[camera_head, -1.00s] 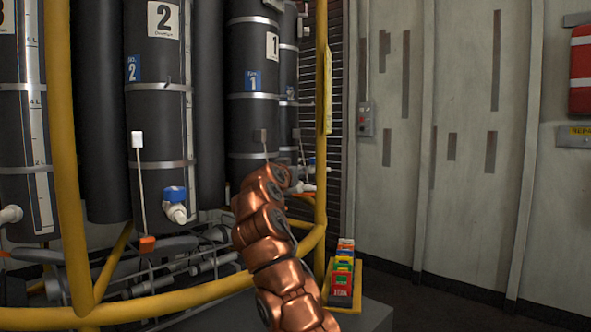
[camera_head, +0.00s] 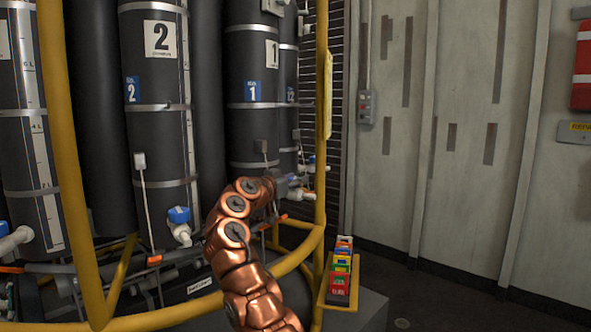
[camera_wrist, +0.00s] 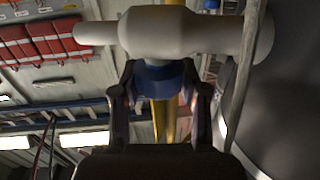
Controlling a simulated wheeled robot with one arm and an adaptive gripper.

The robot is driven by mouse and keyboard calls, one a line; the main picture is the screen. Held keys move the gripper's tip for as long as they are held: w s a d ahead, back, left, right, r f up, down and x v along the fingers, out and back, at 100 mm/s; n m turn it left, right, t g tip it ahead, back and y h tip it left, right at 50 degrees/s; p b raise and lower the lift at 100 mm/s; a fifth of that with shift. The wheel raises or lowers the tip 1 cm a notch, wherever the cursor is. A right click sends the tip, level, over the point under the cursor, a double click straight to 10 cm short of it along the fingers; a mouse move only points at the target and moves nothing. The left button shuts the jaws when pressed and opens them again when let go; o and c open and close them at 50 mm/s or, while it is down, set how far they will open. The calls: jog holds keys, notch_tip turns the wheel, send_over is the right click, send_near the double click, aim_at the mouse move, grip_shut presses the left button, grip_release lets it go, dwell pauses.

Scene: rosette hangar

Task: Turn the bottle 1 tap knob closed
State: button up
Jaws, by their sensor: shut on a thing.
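Bottle 1 (camera_head: 252,120) is a dark cylinder with a "1" label, just right of bottle 2 in the head view. In the wrist view, a white tap body (camera_wrist: 170,32) runs across the top, with its blue knob (camera_wrist: 160,78) below it. My gripper (camera_wrist: 160,84) has a dark finger on each side of this knob and is shut on it. In the head view my gripper (camera_head: 279,183) is small and dark at the foot of bottle 1, and my copper arm hides part of that area. How far the knob is turned is unclear.
Bottle 2 (camera_head: 157,100) has its own blue-knobbed tap (camera_head: 179,215) at left. Yellow frame rails (camera_head: 320,120) stand close around my arm. A yellow tray (camera_head: 324,293) of coloured blocks sits at lower right. Open floor lies beyond it.

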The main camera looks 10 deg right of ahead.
jog(key=shift+a+m+g+h+p, duration=0.1)
jog(key=shift+m+g+h+p, duration=0.2)
jog(key=shift+p, duration=0.35)
jog(key=o, duration=1.2)
jog(key=shift+c, duration=0.2)
